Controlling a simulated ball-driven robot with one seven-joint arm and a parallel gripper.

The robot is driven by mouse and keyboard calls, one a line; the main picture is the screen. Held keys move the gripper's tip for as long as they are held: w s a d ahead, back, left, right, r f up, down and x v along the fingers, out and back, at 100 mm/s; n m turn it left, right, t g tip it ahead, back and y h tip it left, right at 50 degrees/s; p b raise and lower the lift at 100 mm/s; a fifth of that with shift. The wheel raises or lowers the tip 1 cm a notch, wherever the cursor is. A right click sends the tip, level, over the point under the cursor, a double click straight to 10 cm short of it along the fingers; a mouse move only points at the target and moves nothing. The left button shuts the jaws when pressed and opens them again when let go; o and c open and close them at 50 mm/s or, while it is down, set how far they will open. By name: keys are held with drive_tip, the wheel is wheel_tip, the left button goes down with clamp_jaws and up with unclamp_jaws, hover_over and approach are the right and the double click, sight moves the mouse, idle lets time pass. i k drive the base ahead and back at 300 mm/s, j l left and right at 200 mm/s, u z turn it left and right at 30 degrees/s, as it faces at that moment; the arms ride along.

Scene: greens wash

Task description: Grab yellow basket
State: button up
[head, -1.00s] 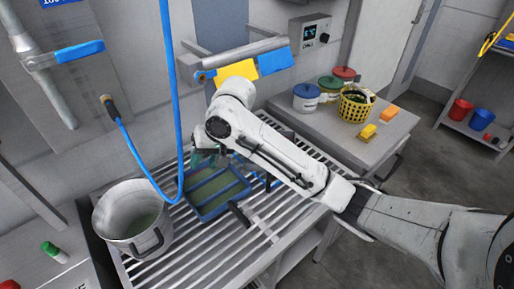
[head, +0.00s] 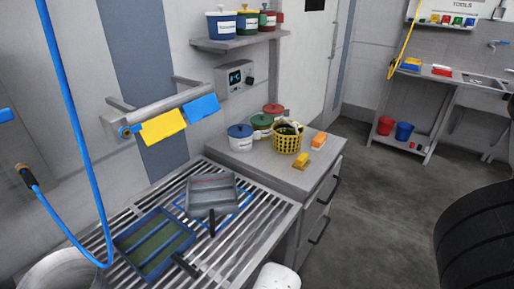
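The yellow basket (head: 287,140) stands upright on the grey cabinet top to the right of the slatted drain table. It has a perforated wall, and dark and pale items show inside it. My gripper is not in view. Only a white rounded part of my arm shows at the bottom edge, so I cannot tell whether the gripper is open or shut.
Blue (head: 240,137), green (head: 262,125) and red (head: 274,110) lidded tubs stand left of and behind the basket. A yellow brush (head: 302,161) and an orange block (head: 319,139) lie at its right. A blue-framed tray (head: 153,243) and a grey pan (head: 211,193) lie on the slats.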

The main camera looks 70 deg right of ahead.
sight(286, 142)
drive_tip(key=i+z, duration=0.15)
drive_tip(key=z, duration=0.25)
drive_tip(key=i+z, duration=0.15)
drive_tip(key=z, duration=0.25)
